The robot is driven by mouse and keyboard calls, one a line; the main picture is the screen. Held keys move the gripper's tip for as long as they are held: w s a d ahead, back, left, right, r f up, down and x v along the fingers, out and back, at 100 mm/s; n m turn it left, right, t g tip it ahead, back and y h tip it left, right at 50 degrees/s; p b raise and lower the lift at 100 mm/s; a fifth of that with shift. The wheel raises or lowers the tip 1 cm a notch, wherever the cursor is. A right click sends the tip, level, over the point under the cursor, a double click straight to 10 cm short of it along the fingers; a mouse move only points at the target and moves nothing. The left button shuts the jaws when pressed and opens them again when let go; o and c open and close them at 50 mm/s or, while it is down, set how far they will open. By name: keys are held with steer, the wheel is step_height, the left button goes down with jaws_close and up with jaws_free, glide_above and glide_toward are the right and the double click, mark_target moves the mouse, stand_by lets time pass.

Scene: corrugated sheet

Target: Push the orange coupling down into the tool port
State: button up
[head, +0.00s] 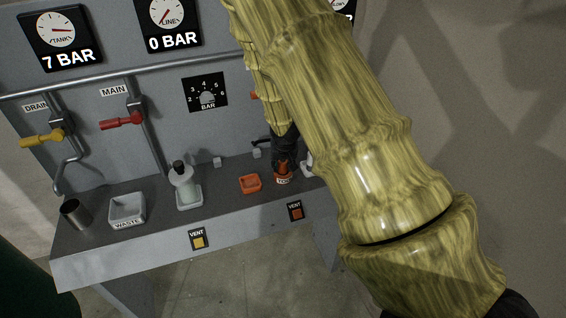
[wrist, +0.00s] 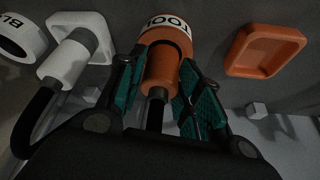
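The orange coupling (wrist: 160,75) stands between my gripper's two teal-padded fingers in the wrist view, with a dark hose at its near end. My gripper (wrist: 160,72) appears shut on it, a pad against each side. The coupling's far end is at the orange tool port (wrist: 168,32), which has a white TOOL label. How deep it sits in the port cannot be told. In the head view my dark gripper (head: 284,148) is directly above the tool port (head: 283,180), and my arm hides much of that area.
An empty orange tray (head: 250,183) lies left of the port. A white coupling (wrist: 62,65) with a black hose lies by a white port labelled BL (wrist: 20,40). A bottle (head: 185,185), waste tray (head: 127,210) and metal cup (head: 75,214) stand further left. Dials and valve handles line the panel.

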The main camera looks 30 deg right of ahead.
mark_target(283, 162)
steer(key=o, duration=0.3)
steer(key=shift+v, duration=2.3)
steer(key=shift+s+a+r, duration=0.1)
steer(key=shift+s+r, duration=0.15)
steer(key=s+a, duration=0.5)
steer(key=s, duration=0.5)
steer(key=shift+s+a, duration=0.15)
steer(key=shift+a, duration=0.1)
steer(key=s+a+f+n+g+b, duration=0.1)
steer(key=s+a+f, duration=0.3)
steer(key=s+f, duration=0.5)
steer(key=s+a+f+n+g+y+b, duration=0.1)
steer(key=s+a+f+n, duration=0.1)
steer(key=s+a+f, duration=0.3)
steer(key=s+a+f+n+g+y+b, duration=0.1)
steer(key=s+a+f, duration=0.3)
steer(key=s+f, duration=0.9)
steer(key=shift+a+f+n+g+b, duration=0.35)
steer(key=shift+f+n, duration=0.35)
steer(key=shift+f, duration=0.3)
